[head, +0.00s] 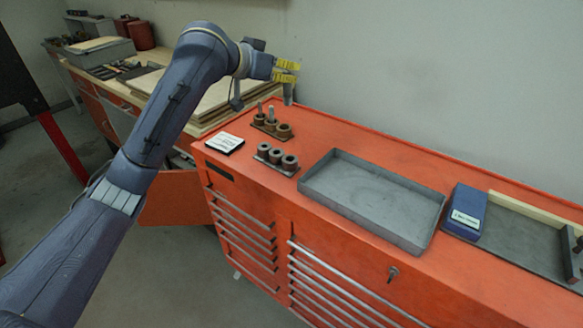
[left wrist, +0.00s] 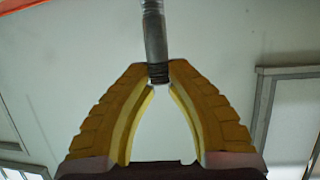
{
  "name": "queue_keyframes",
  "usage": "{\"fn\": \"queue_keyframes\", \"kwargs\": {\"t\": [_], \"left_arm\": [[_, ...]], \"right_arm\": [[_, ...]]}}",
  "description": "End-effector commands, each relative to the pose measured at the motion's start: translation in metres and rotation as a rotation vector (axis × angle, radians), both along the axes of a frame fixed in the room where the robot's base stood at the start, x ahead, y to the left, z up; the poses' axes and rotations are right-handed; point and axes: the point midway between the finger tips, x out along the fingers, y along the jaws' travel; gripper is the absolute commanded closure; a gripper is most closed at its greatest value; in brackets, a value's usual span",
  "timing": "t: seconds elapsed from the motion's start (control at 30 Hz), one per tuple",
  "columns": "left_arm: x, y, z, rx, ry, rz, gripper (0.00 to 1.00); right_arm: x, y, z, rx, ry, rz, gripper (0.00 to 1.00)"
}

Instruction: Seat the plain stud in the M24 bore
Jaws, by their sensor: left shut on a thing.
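My left gripper (head: 286,71) is raised above the back left of the red cabinet. Its yellow fingers are shut on a grey metal stud (head: 288,95), which hangs below the fingertips, clear of the cabinet top. In the left wrist view the stud (left wrist: 155,40) sticks out from between the fingertips (left wrist: 158,76), with a darker ridged part at the tips. Below stands a holder with brown round collars (head: 284,131); two pins (head: 271,113) stand up at it. I cannot read which bore is M24. My right gripper is not in view.
A white label card (head: 225,143) lies left of the holders. An empty grey tray (head: 372,198) sits to their right, then a blue box (head: 467,211). A wall (head: 430,80) rises behind the cabinet. A wooden bench (head: 150,85) stands at the left.

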Motion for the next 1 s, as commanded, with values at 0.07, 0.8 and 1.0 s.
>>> {"fn": "queue_keyframes", "kwargs": {"t": [0.07,0.8,1.0], "left_arm": [[-0.008,-0.004,0.001,-0.002,-0.001,-0.014,1.00],[-0.012,-0.006,-0.138,-0.004,0.003,-0.012,1.00],[-0.012,-0.005,-0.158,-0.004,0.000,-0.012,1.00]], "right_arm": [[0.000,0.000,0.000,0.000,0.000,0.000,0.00],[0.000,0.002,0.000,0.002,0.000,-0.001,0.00],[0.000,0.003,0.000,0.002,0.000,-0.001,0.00]]}}
